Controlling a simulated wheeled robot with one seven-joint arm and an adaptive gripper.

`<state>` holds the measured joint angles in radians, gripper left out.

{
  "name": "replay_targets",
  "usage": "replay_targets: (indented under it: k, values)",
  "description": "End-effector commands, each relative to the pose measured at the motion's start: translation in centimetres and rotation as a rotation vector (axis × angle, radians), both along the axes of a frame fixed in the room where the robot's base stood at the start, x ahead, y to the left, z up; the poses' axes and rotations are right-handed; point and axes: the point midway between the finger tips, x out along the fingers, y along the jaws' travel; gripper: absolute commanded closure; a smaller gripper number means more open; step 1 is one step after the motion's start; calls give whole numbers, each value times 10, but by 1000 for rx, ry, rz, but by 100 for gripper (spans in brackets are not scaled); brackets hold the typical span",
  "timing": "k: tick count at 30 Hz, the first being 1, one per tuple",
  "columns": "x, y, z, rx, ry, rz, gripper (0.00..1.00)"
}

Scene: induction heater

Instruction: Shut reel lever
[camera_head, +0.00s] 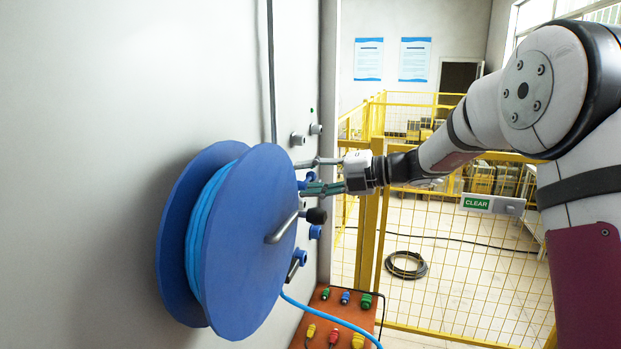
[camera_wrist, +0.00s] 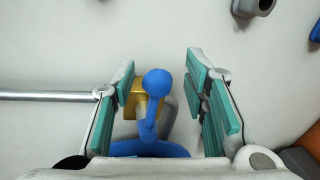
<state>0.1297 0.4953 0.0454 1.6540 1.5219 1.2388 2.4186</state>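A large blue reel (camera_head: 262,225) wound with light blue hose is mounted on the pale wall panel, in the head view. A crank handle with a black knob (camera_head: 316,215) sticks out from its face. My gripper (camera_head: 305,177) is beside the reel's upper right rim, pointing at the panel. The wrist view shows its two teal-padded fingers (camera_wrist: 163,80) apart. Between them is a small blue lever with a round knob (camera_wrist: 157,82), in front of a gold bracket (camera_wrist: 134,101). No pad visibly touches the lever. I cannot tell whether this is the reel lever.
Blue fittings (camera_head: 315,232) and grey knobs (camera_head: 298,139) stick out of the panel near my gripper. An orange board (camera_head: 318,318) with coloured connectors is below. A yellow mesh fence (camera_head: 450,265) stands behind. A grey rod (camera_wrist: 45,96) shows left in the wrist view.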

Motion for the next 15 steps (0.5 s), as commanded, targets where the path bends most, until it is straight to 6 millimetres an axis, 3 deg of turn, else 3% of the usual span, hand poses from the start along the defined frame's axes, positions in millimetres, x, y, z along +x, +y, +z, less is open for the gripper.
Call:
replay_targets:
  k: [8,15]
  values:
    - [-4,-12,3,-1,-2,-3,59]
    - [-19,-56,12,0,-2,-4,59]
